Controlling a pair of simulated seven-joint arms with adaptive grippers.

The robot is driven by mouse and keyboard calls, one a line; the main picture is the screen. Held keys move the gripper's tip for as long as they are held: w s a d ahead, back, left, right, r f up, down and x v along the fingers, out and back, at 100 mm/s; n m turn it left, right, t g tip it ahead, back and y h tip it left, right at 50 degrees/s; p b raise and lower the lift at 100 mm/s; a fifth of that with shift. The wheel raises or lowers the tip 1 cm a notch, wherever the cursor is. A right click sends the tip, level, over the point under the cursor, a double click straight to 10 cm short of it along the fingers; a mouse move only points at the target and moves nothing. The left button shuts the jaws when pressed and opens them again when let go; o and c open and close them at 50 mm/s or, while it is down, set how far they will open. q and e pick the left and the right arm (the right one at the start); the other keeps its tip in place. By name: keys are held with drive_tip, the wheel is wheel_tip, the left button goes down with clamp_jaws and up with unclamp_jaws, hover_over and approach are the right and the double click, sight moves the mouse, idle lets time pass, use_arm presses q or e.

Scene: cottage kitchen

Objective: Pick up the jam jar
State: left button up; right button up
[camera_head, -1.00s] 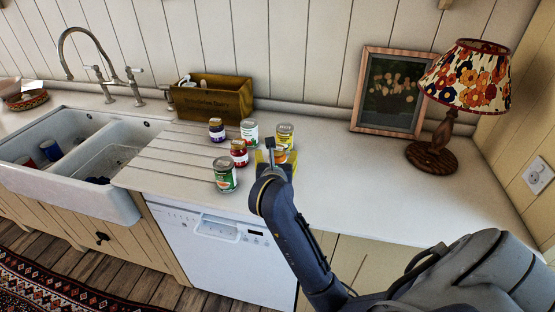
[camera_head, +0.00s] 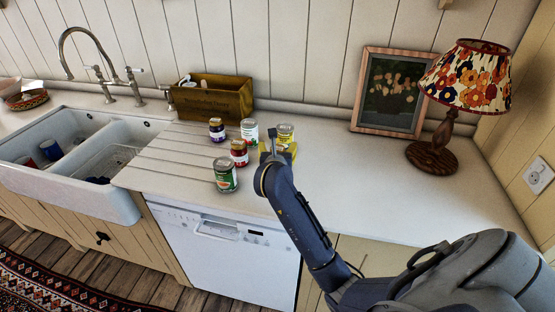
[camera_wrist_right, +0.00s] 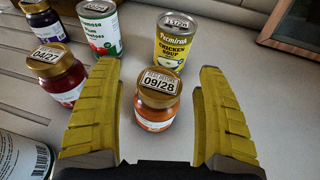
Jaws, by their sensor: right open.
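A small jar with a gold lid marked 09/28 and orange contents (camera_wrist_right: 154,108) stands upright on the counter in the right wrist view. My right gripper (camera_wrist_right: 158,115) is open, with one yellow finger on each side of this jar and gaps between. In the head view the gripper (camera_head: 284,150) is at the right of the group, and its wrist hides this jar. A red jar with a gold lid (camera_wrist_right: 61,78), marked 04/27, stands to the left; it also shows in the head view (camera_head: 239,154). A dark purple jar (camera_head: 217,131) stands behind it. My left gripper is out of view.
A chicken soup can (camera_wrist_right: 173,47) stands close behind the orange jar. A tomato can (camera_wrist_right: 100,30) and a green-labelled can (camera_head: 225,175) stand nearby. A wooden box (camera_head: 212,98), picture frame (camera_head: 392,92) and lamp (camera_head: 432,155) are farther off.

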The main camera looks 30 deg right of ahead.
drive_tip(key=shift+c, duration=0.2)
clamp_jaws()
idle(0.4)
